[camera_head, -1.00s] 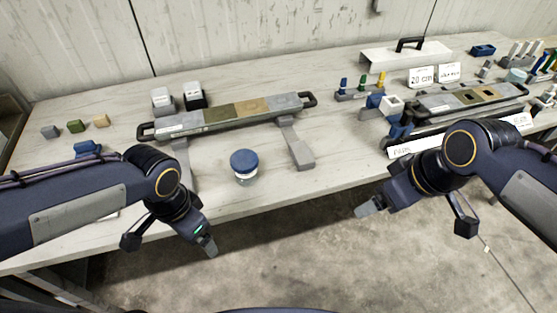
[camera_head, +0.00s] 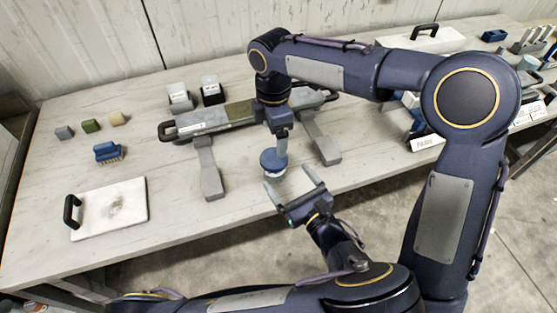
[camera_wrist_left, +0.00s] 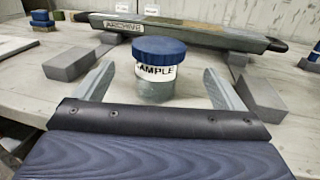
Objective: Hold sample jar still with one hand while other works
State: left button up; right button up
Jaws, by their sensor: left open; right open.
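The sample jar (camera_head: 272,172) stands upright near the table's front edge, with a blue lid. In the left wrist view the jar (camera_wrist_left: 154,72) shows a "SAMPLE" label and grey contents. My left gripper (camera_head: 292,186) is open, with its fingers spread and pointing at the jar from the front. In the left wrist view the jar stands between and beyond the two fingertips, with gaps on both sides.
A long core tray (camera_head: 215,118) on grey supports (camera_head: 208,172) lies behind the jar. A blue brush (camera_head: 108,152) and a white board with a black handle (camera_head: 125,203) lie on the left.

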aim_at(281, 170)
pick_arm(q)
jog(key=shift+w+a, duration=0.1)
jog(key=shift+w, duration=0.3)
jog(key=x, duration=0.6)
jog(key=shift+w+a+r, duration=0.1)
jog(key=shift+w+a, duration=0.05)
jog(key=shift+a, duration=0.15)
pick_arm(e)
jog(key=shift+s+a+r, duration=0.1)
jog(key=shift+s, duration=0.1)
